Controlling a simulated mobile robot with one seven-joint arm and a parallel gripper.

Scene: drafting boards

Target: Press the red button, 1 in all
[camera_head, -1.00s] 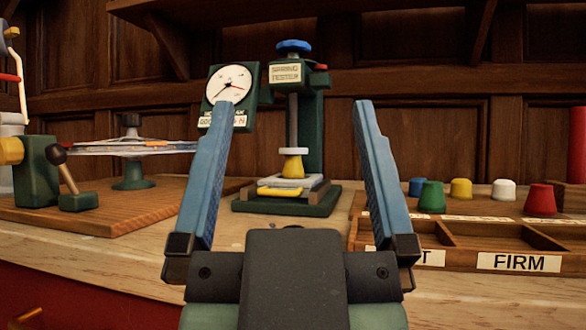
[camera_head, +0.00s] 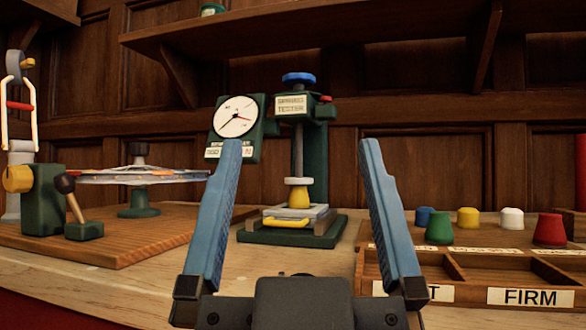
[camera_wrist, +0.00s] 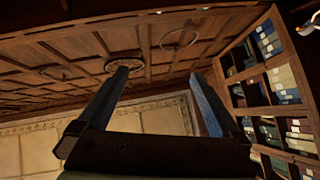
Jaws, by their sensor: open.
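A small red button (camera_head: 325,98) shows on the right side of the head of a green spring tester (camera_head: 314,150). The tester stands upright on the bench, with a blue knob on top and a yellow weight-like piece over its base. My gripper (camera_head: 299,146) is open and empty, its two blue fingers pointing up in front of the tester, apart in the picture. The button is just above and between the fingertips in the picture; I cannot tell the distance. In the wrist view my gripper (camera_wrist: 158,75) is open against the ceiling, and no button shows there.
A dial gauge (camera_head: 236,117) is beside the tester. A wooden board (camera_head: 120,232) with a lever device stands at left. A wooden tray (camera_head: 480,268) labelled FIRM, with several coloured caps behind it, is at right. A wall shelf (camera_head: 350,40) runs above.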

